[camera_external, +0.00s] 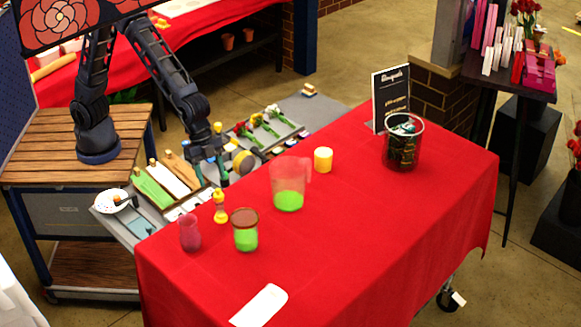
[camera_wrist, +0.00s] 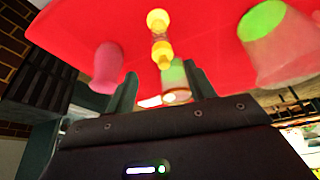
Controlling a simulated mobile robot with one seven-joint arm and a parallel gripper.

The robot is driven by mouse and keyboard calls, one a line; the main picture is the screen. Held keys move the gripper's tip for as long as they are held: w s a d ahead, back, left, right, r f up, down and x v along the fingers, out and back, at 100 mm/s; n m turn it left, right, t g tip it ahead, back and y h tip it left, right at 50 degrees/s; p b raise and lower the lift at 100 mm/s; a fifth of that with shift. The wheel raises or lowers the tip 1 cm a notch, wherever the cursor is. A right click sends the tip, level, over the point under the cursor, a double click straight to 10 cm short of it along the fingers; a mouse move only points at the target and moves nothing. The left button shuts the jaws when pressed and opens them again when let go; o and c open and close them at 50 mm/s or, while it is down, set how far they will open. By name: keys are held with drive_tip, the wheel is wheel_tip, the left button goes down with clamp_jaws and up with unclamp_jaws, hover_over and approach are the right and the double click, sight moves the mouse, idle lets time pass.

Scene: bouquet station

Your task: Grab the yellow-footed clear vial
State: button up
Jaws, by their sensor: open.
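The yellow-footed clear vial (camera_external: 220,207) stands upright near the left edge of the red-covered table, with yellow parts at both ends. In the wrist view the vial (camera_wrist: 158,38) is near the top centre, beyond my fingertips. My gripper (camera_external: 222,178) is above and behind the vial in the external view, apart from it. In the wrist view my gripper (camera_wrist: 162,85) has its two fingers spread, with no vial between them. A glass with green contents (camera_wrist: 174,78) shows between the fingers in that view, seemingly farther off.
A pink vase (camera_external: 190,234) and the green-filled glass (camera_external: 245,232) stand close to the vial. A clear pitcher with green contents (camera_external: 289,190), a yellow candle (camera_external: 323,160) and a dark jar (camera_external: 402,145) stand farther right. The red table's (camera_external: 370,240) front right is clear.

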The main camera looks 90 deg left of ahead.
sight(219, 196)
drive_tip(key=x, duration=1)
drive_tip(key=shift+a+f, duration=0.15)
drive_tip(key=shift+a, duration=0.1)
clamp_jaws()
